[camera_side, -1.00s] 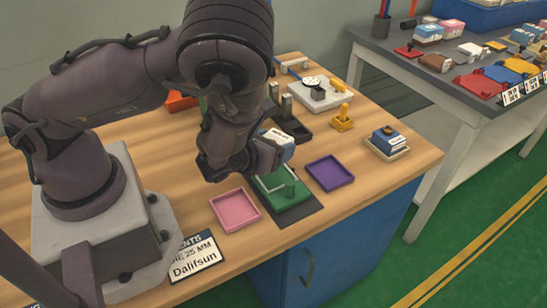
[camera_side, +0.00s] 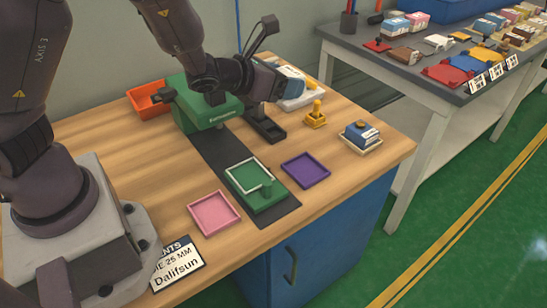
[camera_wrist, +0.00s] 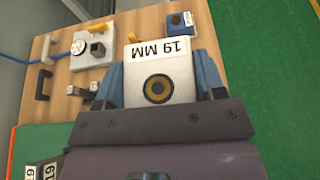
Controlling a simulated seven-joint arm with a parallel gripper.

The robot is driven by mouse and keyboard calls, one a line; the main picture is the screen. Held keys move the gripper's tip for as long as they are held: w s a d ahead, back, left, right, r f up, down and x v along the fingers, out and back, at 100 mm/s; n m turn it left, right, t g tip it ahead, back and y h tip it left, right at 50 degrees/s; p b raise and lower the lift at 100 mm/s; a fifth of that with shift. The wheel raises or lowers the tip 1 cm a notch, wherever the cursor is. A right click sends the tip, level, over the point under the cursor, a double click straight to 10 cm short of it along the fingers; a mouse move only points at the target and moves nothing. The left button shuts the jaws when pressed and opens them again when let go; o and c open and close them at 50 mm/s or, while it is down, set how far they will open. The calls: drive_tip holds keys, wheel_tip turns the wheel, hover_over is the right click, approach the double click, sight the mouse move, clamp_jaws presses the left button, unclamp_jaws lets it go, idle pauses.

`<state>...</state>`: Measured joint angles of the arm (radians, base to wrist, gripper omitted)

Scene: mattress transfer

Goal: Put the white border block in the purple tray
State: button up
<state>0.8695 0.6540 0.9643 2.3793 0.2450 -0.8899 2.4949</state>
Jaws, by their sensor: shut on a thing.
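My gripper (camera_side: 284,82) is shut on a white block (camera_wrist: 157,65) above the back part of the wooden table. In the wrist view the block sits between my blue fingers (camera_wrist: 160,84), shows "19 MM" and a dark round hole with a yellow ring. In the side view it is mostly hidden by my gripper. I cannot tell whether it has a white border. The purple tray (camera_side: 306,169) lies empty on the table, in front of and apart from my gripper. A green plate with a white outline (camera_side: 250,175) lies left of the tray.
A green machine (camera_side: 210,114) stands left of my gripper. A pink tray (camera_side: 214,213) is at the front. A yellow stamp (camera_side: 316,115) and a blue block (camera_side: 361,132) on a tan tray stand right. An orange bin (camera_side: 147,101) is at the back left. A second table (camera_side: 410,75) stands behind.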

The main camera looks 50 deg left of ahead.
drive_tip(key=shift+w+d+r+h, duration=0.1)
drive_tip(key=shift+w+r+h, duration=0.05)
drive_tip(key=shift+w+h, duration=0.2)
drive_tip(key=w+d+f+m+g+h, duration=0.1)
drive_tip(key=w+d+f+m+h, duration=0.1)
drive_tip(key=w+d+m+h, duration=0.25)
drive_tip(key=m+g+h, duration=0.8)
drive_tip(key=m+g, duration=0.5)
hover_over(305, 170)
wheel_tip(305, 170, down, 13)
drive_tip(key=shift+r, duration=0.1)
drive_tip(key=shift+f, duration=2.55)
drive_tip(key=shift+f, duration=0.15)
